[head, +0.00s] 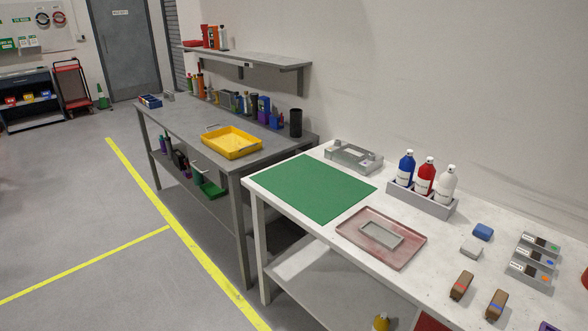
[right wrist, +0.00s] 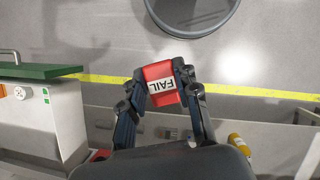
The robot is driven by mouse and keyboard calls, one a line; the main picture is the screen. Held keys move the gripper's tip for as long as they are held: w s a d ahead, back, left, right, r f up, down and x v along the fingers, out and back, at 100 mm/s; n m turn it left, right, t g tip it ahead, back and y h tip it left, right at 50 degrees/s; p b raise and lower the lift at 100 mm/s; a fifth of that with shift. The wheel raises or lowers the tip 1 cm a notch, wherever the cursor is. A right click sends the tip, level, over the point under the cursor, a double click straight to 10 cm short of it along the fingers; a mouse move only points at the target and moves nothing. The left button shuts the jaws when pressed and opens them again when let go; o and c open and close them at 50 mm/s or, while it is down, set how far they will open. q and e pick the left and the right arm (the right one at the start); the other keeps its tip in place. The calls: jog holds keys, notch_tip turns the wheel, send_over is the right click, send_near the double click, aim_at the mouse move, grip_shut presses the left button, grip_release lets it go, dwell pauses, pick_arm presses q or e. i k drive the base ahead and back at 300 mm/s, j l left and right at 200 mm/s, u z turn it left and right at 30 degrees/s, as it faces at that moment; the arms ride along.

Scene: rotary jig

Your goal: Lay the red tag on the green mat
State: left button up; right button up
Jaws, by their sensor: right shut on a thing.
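The red tag (right wrist: 161,82) carries a white label reading FAIL. In the right wrist view it sits between the fingers of my right gripper (right wrist: 160,74), which is shut on it. The tag is held in the air above the floor. The green mat (head: 308,187) lies flat and bare on the white table in the head view. Neither gripper shows in the head view, and my left gripper is in no view.
On the white table, a red tray (head: 420,240) lies beside the mat, near a grey bottle rack (head: 425,202) and a grey fixture (head: 353,157). The right wrist view shows a round grey bin (right wrist: 190,27) and a green slab (right wrist: 42,72) at left.

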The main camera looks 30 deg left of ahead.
aim_at(322, 189)
jog(key=i+j, duration=0.15)
jog(key=j, duration=0.2)
jog(key=i+j, duration=0.15)
jog(key=j, duration=0.25)
jog(key=i+j, duration=0.15)
jog(key=j, duration=0.2)
jog(key=i+j, duration=0.15)
jog(key=j, duration=0.2)
jog(key=i+j, duration=0.15)
jog(key=j, duration=0.25)
jog(key=i+j+z, duration=0.1)
jog(key=j, duration=0.25)
jog(key=i+j, duration=0.2)
jog(key=j, duration=0.2)
